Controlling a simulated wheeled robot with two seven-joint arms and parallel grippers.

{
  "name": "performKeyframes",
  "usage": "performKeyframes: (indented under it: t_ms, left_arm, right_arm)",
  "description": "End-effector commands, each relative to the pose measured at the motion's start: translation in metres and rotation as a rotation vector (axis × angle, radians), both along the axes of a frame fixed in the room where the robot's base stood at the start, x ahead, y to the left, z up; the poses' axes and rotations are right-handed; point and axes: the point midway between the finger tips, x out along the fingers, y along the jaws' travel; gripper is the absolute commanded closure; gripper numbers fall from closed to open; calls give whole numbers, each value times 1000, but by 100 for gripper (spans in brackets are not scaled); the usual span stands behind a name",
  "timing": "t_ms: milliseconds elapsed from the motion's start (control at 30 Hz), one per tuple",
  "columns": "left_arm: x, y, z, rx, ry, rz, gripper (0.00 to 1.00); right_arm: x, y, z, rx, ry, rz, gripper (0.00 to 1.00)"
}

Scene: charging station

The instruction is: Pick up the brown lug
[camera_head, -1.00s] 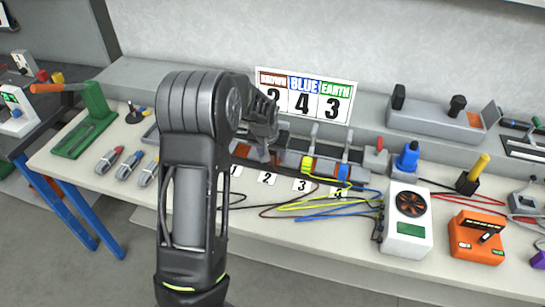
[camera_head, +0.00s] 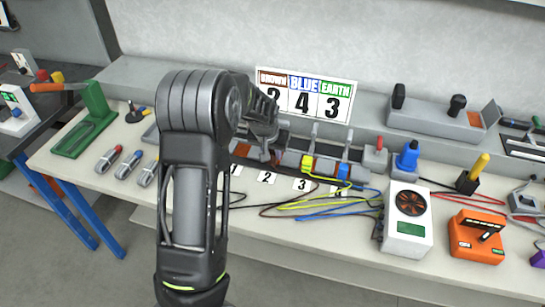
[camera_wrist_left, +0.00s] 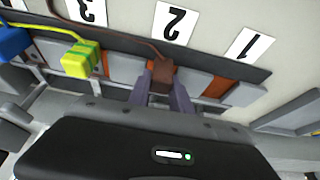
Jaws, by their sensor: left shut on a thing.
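The brown lug (camera_wrist_left: 162,76) shows in the left wrist view at the terminal slot beside the number 2 card, with its brown cable running up and away. My left gripper (camera_wrist_left: 163,88) has its two fingers on either side of the lug and is shut on it. In the head view my left gripper (camera_head: 262,150) is over the terminal block, and the arm and hand hide the lug there. My right gripper is not in view.
A yellow-green lug (camera_head: 307,164) and a blue lug (camera_head: 343,171) sit in the slots to the right. The number sign (camera_head: 306,96) stands behind. Loose cables run to the white fan box (camera_head: 405,238). Crimping tools (camera_head: 110,160) lie at the left.

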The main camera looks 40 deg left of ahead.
Motion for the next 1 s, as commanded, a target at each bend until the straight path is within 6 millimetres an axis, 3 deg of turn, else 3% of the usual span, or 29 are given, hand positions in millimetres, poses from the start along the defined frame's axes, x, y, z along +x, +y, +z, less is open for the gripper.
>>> performKeyframes:
  t_ms: [100,567,767,1000]
  left_arm:
    - [0,0,0,0,0,0,100]
    - [1,0,3,0,-1,0,100]
    - [1,0,26,1,-5,0,100]
    - [1,0,73,1,-5,0,100]
  right_arm:
    - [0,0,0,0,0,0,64]
    - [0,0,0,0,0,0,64]
    - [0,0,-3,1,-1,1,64]
    - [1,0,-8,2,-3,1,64]
